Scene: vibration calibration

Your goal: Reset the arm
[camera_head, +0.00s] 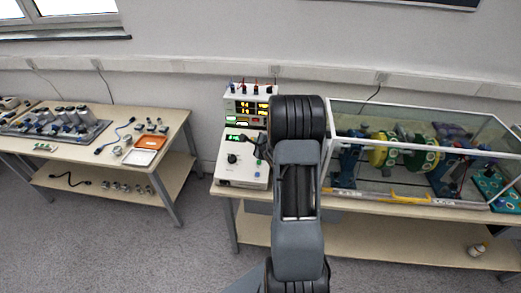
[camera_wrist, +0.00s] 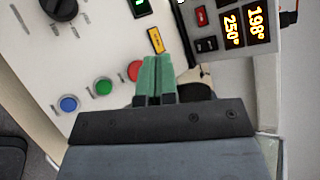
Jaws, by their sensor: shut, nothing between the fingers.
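My gripper (camera_wrist: 157,62) shows in the wrist view with its two green fingertips pressed together and nothing between them. In the head view my arm (camera_head: 297,230) reaches toward the control box (camera_head: 240,178), and the arm hides most of the gripper.
A display unit (camera_head: 238,105) with lit digits stands behind the control box. To the right, a glass case (camera_head: 430,112) encloses a machine with yellow-green discs (camera_head: 390,152). A left table (camera_head: 185,118) holds parts and an orange tray (camera_head: 152,141). Grey floor is clear between the tables.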

